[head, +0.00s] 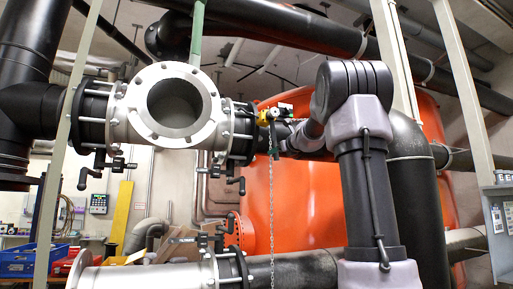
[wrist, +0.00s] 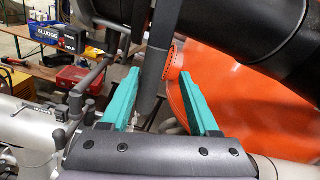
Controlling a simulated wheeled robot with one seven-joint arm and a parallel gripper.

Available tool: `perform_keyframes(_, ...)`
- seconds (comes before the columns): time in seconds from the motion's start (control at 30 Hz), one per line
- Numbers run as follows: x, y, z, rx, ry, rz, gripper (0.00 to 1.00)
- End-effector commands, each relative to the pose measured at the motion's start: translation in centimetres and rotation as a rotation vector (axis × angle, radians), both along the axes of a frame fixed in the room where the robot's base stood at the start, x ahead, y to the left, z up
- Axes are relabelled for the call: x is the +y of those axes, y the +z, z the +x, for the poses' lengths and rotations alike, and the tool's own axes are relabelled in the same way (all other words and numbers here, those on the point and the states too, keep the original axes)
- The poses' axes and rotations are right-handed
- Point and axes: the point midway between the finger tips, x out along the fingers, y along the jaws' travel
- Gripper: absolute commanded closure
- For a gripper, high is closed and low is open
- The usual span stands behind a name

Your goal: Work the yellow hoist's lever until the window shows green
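The yellow hoist (head: 268,116) hangs beside the grey flanged pipe fitting in the head view, with its chain (head: 271,205) running straight down. A small pale patch with a hint of green shows at its right, too small to read as the window. My gripper (wrist: 160,74) is open in the wrist view, its two teal fingers apart. A dark grey bar (wrist: 152,85) with a blunt end lies between the fingers, without clear contact. It may be the lever, but I cannot tell. In the head view my fingers are not distinct near the hoist.
The open-ended grey pipe fitting (head: 120,112) is left of the hoist. A large orange tank (head: 300,205) stands behind, and a black pipe (head: 418,190) rises at right. In the wrist view, a bench holds a red box (wrist: 80,78).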

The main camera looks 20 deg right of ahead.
Motion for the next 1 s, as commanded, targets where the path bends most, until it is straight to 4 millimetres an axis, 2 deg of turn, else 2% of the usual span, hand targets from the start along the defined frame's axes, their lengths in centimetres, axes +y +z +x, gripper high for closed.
perform_keyframes(0.7, -0.1, 0.1, -7.2, -0.001, 0.001, 0.001, 0.4)
perform_keyframes(1.0, -0.2, 0.0, -8.7, -0.001, 0.001, 0.002, 0.4)
